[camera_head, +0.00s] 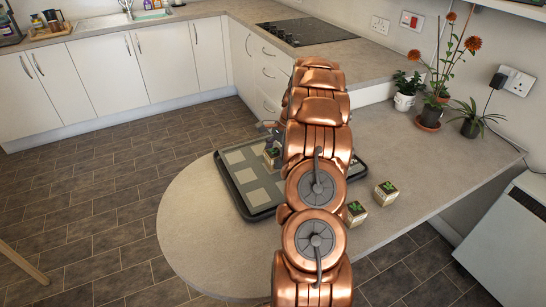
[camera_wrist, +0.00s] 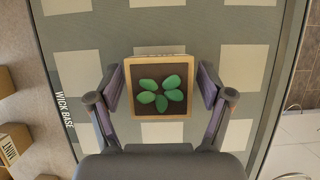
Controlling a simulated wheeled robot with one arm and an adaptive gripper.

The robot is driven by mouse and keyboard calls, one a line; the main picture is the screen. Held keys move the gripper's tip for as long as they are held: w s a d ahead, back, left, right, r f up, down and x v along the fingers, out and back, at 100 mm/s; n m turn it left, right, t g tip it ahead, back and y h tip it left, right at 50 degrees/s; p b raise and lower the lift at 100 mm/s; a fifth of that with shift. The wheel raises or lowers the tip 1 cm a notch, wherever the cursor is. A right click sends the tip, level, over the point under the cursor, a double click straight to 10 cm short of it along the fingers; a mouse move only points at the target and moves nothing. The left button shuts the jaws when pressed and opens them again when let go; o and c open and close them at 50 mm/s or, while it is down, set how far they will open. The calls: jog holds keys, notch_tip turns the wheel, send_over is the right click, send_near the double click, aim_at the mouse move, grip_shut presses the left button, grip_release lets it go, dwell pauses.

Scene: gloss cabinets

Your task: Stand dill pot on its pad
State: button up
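A square, light-rimmed herb pot (camera_wrist: 159,114) with dark soil and green leaves sits between the fingers of my gripper (camera_wrist: 160,88) in the wrist view.
Two more herb pots, one nearer (camera_head: 355,213) and one farther (camera_head: 385,193), stand on the counter right of my arm. One pot at the wrist view's left edge (camera_wrist: 10,147) seems labelled "MINT". Potted plants (camera_head: 430,115) stand against the wall. The counter's rounded left end is clear.

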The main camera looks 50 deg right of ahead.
jog(key=b+v, duration=0.2)
jog(key=v, duration=1)
dwell(0.4)
jog(key=shift+r, duration=0.2)
jog(key=s+a+r+n+g, duration=0.1)
jog(key=a+r+n, duration=0.15)
jog(key=a, duration=0.65)
jog(key=s+a+r+n+h, duration=0.15)
jog(key=a+n, duration=0.25)
jog(key=a, duration=0.6)
jog(key=s+a+r+n+g+y, duration=0.15)
jog(key=a+n, duration=0.25)
jog(key=a, duration=0.5)
jog(key=s+a+n+h, duration=0.3)
jog(key=s+a+n, duration=0.3)
jog(key=s+a, duration=0.55)
jog(key=s+a+f+n, duration=0.1)
jog(key=s+f+n, duration=0.1)
jog(key=s, duration=0.4)
jog(key=s+a+f+n+h, duration=0.1)
jog(key=s+f+n, duration=0.2)
jog(key=s, duration=0.4)
jog(key=shift+a+g, duration=0.2)
jog(key=shift+g, duration=0.15)
